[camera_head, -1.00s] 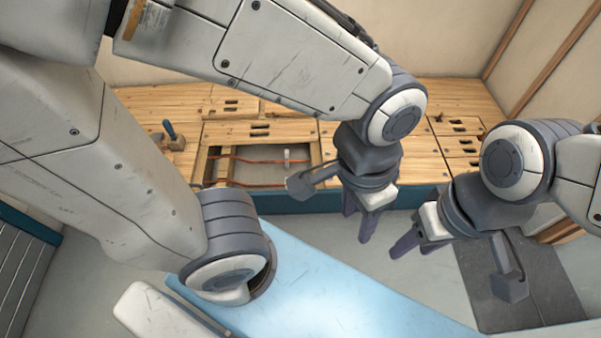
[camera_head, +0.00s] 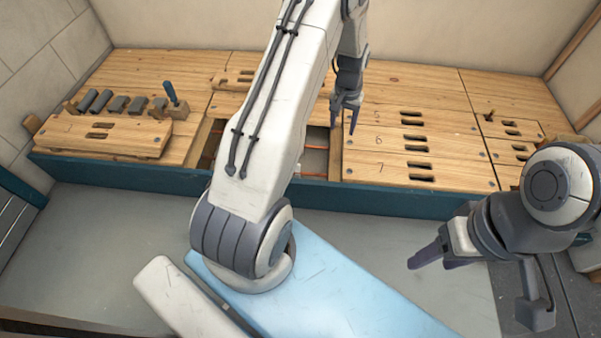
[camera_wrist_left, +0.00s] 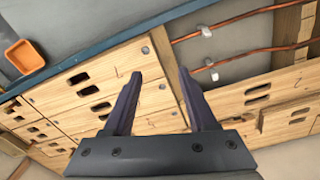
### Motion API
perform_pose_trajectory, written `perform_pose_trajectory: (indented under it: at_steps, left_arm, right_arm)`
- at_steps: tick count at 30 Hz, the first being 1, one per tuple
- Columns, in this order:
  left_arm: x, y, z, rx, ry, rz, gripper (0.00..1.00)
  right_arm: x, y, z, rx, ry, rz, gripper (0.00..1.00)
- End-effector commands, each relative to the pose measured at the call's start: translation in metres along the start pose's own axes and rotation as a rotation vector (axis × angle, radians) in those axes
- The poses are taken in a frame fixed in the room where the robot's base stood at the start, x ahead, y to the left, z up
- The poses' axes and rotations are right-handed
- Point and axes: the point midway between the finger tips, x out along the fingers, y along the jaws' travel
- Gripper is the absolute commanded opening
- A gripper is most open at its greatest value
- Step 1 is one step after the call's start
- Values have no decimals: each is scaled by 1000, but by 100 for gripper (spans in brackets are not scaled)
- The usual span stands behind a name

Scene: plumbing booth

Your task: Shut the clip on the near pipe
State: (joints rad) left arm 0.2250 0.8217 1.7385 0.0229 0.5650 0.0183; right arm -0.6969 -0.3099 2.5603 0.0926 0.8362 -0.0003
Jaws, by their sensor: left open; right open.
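Two copper pipes run through an opening in the wooden deck. In the left wrist view the near pipe (camera_wrist_left: 240,20) is the one closer to the blue front edge, with a small pale clip (camera_wrist_left: 206,31) on it. The far pipe (camera_wrist_left: 245,58) carries another pale clip (camera_wrist_left: 212,74). I cannot tell whether either clip is open or shut. In the head view my left arm hides the clips. My left gripper (camera_head: 347,112) is open and empty above the deck beside the opening; its fingers also show in the wrist view (camera_wrist_left: 160,75). My right gripper (camera_head: 437,262) is open and empty, in front of the deck.
Wooden panels with slots (camera_head: 400,150) flank the opening. A loose board (camera_head: 110,136), grey cylinders (camera_head: 118,103) and a blue-handled tool (camera_head: 171,93) lie at left. An orange bin (camera_wrist_left: 24,56) shows in the wrist view. The floor (camera_head: 110,235) ahead of the deck is open.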

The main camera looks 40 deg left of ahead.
Motion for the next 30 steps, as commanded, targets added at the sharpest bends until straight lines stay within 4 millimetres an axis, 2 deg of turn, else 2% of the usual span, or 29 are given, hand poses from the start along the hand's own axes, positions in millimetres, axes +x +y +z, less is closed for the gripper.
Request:
perform_pose_trajectory:
  at_steps: [1,3,7,9,12,17,24,30]
  left_arm:
    - [57,-36,-7,-72,-10,-4,57]
    - [101,-72,-12,-143,-12,-8,57]
    - [159,-122,-11,-236,-14,-13,57]
    - [176,-137,-9,-265,-14,-14,57]
    - [190,-148,-7,-286,-13,-15,57]
    - [212,-149,-6,-289,-13,-15,57]
    - [258,-149,-5,-288,-15,-15,57]
    - [284,-149,-5,-288,-14,-15,57]
  right_arm:
    - [27,2,1,0,0,0,57]
    - [40,3,2,0,0,0,57]
    - [56,4,3,0,0,0,57]
    - [60,4,3,0,0,0,57]
    - [64,5,3,0,1,0,57]
    - [74,5,4,0,1,0,57]
    - [98,7,5,0,1,0,57]
    - [111,8,6,0,0,0,57]
